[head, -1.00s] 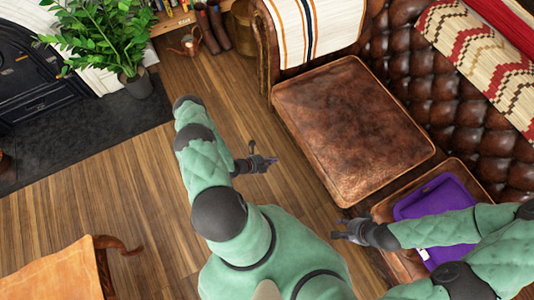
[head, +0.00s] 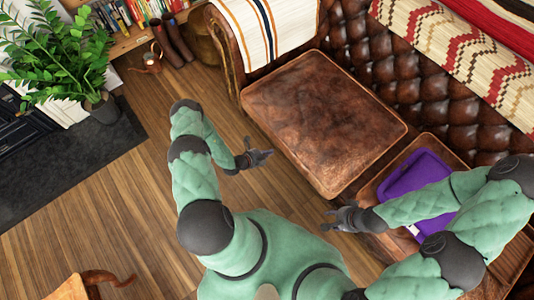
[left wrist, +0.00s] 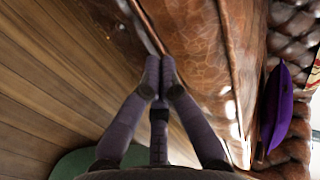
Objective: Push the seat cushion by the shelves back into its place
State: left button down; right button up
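The seat cushion by the shelves (head: 325,120) is brown leather. It lies flat on the sofa, and its front edge juts out past the neighbouring cushion's. My left gripper (head: 266,156) is just in front of that edge, over the floor. In the left wrist view my left gripper (left wrist: 158,75) has its fingertips together and empty, pointing along the brown leather side (left wrist: 190,45); I cannot tell if they touch it. My right gripper (head: 331,217) is in front of the cushion's near corner and holds nothing visible; its finger opening is too small to judge.
The neighbouring cushion (head: 456,153) bears a purple item (head: 415,178), partly behind my right arm. A striped throw (head: 265,35) covers the sofa arm. Shelves with books (head: 140,12), boots (head: 172,42) and a potted plant (head: 60,60) stand at the back. Wood floor (head: 110,200) is free at left.

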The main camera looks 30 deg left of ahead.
aim_at(278, 147)
pick_arm(q)
jog(key=shift+w, duration=0.1)
dwell(0.3)
jog(key=shift+w+d+b, duration=0.15)
jog(key=shift+w+d, duration=0.2)
jog(key=shift+w, duration=0.4)
jog(key=shift+w+d+b, duration=0.15)
jog(key=shift+w+d, duration=0.15)
jog(key=shift+w, duration=0.4)
jog(key=shift+s+a, duration=0.35)
jog(key=shift+s, duration=0.45)
jog(key=shift+s+a, duration=0.3)
jog(key=shift+s, duration=0.45)
jog(key=s+a, duration=0.5)
jog(key=s, duration=0.8)
jog(key=shift+a, duration=0.15)
